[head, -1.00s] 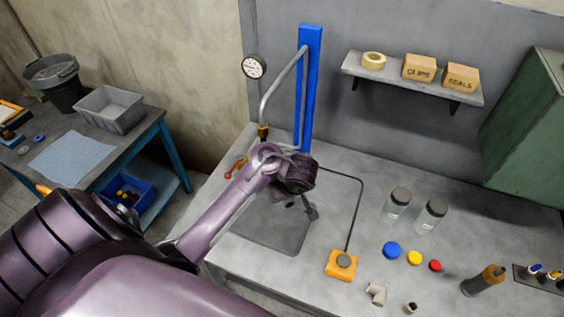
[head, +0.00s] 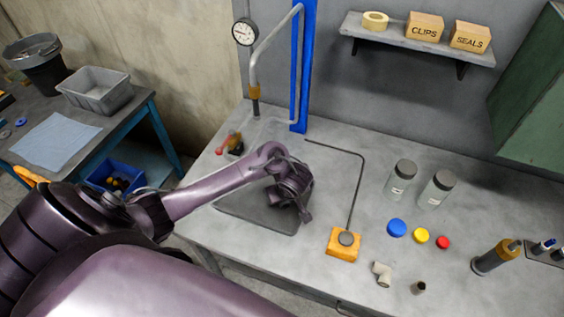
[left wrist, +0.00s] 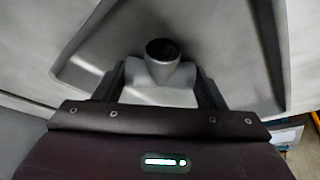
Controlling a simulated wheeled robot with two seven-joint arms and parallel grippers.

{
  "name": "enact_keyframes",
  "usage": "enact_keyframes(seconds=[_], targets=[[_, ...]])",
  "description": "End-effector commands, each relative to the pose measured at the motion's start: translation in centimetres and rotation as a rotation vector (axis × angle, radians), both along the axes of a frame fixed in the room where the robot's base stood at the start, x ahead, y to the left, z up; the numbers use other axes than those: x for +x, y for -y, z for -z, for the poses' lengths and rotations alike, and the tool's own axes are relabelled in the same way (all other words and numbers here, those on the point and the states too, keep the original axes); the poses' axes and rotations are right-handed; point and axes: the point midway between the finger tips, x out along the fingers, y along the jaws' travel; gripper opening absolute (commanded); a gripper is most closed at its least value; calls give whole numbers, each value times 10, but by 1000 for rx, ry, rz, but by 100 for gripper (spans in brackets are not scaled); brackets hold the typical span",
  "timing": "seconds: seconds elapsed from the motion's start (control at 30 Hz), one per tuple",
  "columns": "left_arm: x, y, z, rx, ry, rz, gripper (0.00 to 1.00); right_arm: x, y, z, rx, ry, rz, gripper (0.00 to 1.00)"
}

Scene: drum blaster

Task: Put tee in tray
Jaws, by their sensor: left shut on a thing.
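My left gripper (head: 303,216) is over the front part of the dark recessed panel (head: 258,217) in the bench, pointing down. In the left wrist view its two fingers (left wrist: 160,88) are shut on a pale grey tee (left wrist: 160,72) with a dark round opening facing up. In the head view the tee is hidden behind my gripper. A grey open tray (head: 97,97) stands on the side table at the far left, well away from the gripper. My right gripper is not in view.
An orange button box (head: 343,244), a beige elbow (head: 382,273), coloured caps (head: 397,228) and glass jars (head: 401,179) stand right of my gripper. A blue post (head: 301,70) with a bent pipe rises behind. A blue cloth (head: 55,140) lies before the tray.

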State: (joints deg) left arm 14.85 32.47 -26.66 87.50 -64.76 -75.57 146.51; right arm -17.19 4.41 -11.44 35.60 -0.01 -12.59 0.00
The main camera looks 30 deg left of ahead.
Motion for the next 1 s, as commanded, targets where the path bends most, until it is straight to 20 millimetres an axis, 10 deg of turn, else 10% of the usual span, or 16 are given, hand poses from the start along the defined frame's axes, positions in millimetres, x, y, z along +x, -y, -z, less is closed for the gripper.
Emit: enact_keyframes(seconds=[0.23,0.27,0.4,0.77,1.0], targets=[[0,0,4,0,1,0,27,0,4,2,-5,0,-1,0],[0,1,3,-1,-1,1,66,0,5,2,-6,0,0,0],[0,1,3,-1,-1,1,85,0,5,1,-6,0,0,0],[0,1,-2,-1,0,1,86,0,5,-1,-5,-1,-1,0],[-9,17,-43,-9,0,0,86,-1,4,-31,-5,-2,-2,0]])
